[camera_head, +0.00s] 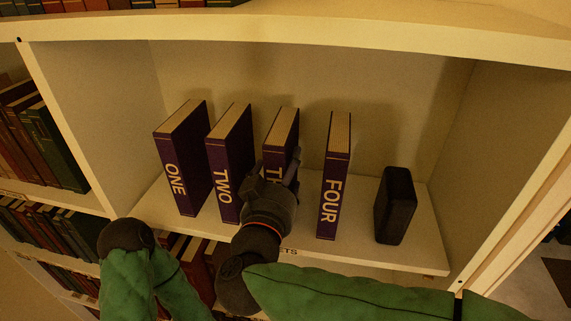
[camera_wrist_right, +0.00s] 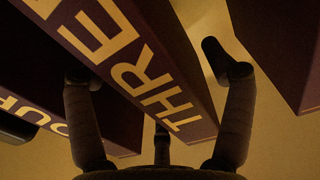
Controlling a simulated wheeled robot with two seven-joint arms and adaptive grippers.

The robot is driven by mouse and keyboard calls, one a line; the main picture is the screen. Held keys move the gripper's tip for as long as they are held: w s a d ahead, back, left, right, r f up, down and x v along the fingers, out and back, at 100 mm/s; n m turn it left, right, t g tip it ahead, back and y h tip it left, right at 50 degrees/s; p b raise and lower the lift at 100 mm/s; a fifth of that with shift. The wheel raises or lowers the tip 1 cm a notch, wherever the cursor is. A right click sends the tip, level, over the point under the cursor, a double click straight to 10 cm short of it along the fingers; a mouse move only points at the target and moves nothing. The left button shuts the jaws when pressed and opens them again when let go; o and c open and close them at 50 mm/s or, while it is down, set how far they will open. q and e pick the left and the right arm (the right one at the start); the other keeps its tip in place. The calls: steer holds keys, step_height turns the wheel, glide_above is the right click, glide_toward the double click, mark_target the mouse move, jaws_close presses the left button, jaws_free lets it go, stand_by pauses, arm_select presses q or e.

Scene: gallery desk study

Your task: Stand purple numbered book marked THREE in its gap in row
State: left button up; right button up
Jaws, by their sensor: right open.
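The purple book marked THREE (camera_head: 281,135) stands upright on the shelf board between the TWO and FOUR books. Its lower spine is hidden in the head view by my right gripper (camera_head: 274,176). In the right wrist view, the THREE book (camera_wrist_right: 150,70) passes between the two spread fingers of my right gripper (camera_wrist_right: 150,66). The right finger is apart from the book; whether the left finger touches it I cannot tell. My left gripper is not in view.
Purple books ONE (camera_head: 182,160), TWO (camera_head: 232,150) and FOUR (camera_head: 336,180) stand in the same row. A black block (camera_head: 395,205) stands to the right of FOUR. The white shelf board (camera_head: 430,255) has bare room at its right end.

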steer(key=b+v, duration=0.1)
steer(key=v, duration=0.8)
steer(key=shift+s, duration=0.15)
